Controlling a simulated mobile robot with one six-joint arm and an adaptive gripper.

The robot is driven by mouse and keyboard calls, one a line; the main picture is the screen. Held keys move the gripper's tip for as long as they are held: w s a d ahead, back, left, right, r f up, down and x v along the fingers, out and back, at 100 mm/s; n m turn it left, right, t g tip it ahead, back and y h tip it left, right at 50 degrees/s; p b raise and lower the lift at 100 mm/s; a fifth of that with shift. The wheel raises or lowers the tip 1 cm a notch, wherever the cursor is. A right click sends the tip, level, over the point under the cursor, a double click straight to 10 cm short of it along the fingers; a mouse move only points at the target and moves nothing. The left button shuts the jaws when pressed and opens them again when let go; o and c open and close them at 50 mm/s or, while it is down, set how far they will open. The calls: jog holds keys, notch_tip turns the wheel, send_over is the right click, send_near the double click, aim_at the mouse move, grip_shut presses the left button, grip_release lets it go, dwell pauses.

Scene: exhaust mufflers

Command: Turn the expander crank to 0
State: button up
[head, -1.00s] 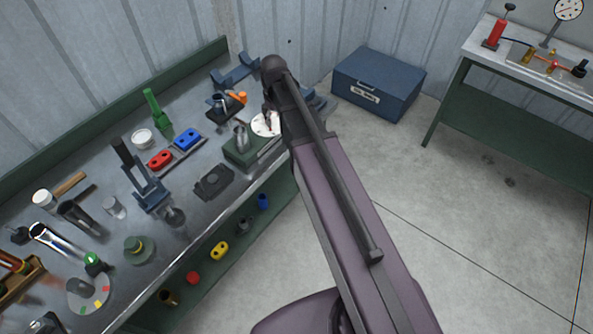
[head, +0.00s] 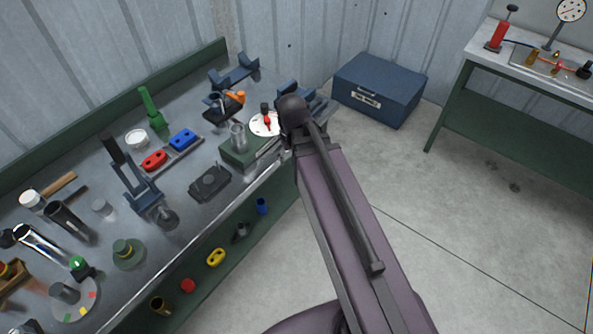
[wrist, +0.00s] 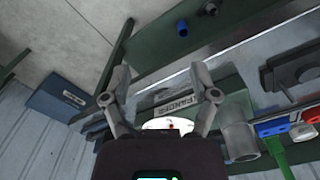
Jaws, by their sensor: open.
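The expander is a green block (head: 243,152) with a grey metal cylinder (head: 238,135) on the bench's front edge. Beside it is a white round dial (head: 265,124) carrying a small red part and a dark knob, probably the crank. Its marks are too small to read. In the wrist view the expander label (wrist: 183,107) lies between the fingers, and part of the white dial (wrist: 168,124) shows just above the wrist housing, which hides the rest. My gripper (wrist: 161,82) is open, with nothing between its fingers. In the head view my arm mostly hides it, just right of the dial.
Blue brackets (head: 234,75) and a dark fixture with an orange part (head: 223,106) stand behind the dial. Red (head: 154,160) and blue (head: 182,139) blocks and a green upright tool (head: 152,110) lie left. Floor is clear right of the bench, before a blue box (head: 380,88).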

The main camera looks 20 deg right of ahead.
jog(key=shift+s+d+f+m+b, duration=0.1)
jog(key=shift+s+f+m+b, duration=0.2)
jog(key=shift+s, duration=0.5)
jog(key=shift+s+d+f+m+b, duration=0.15)
jog(key=shift+s+f, duration=0.25)
jog(key=shift+s, duration=0.4)
jog(key=shift+w+a, duration=0.1)
jog(key=n+t+y+p, duration=0.3)
jog(key=n+p, duration=0.6)
jog(key=p, duration=0.2)
send_near(265, 105)
notch_tip(265, 105, up, 3)
jog(key=shift+s+d+f, duration=0.2)
jog(key=shift+s+d, duration=0.2)
jog(key=shift+s, duration=0.1)
jog(key=shift+f+b, duration=0.25)
jog(key=shift+b, duration=0.05)
jog(key=b+x, duration=1.2)
jog(key=x, duration=0.1)
jog(key=shift+w+a+f, duration=0.1)
jog(key=shift+w, duration=0.1)
grip_shut()
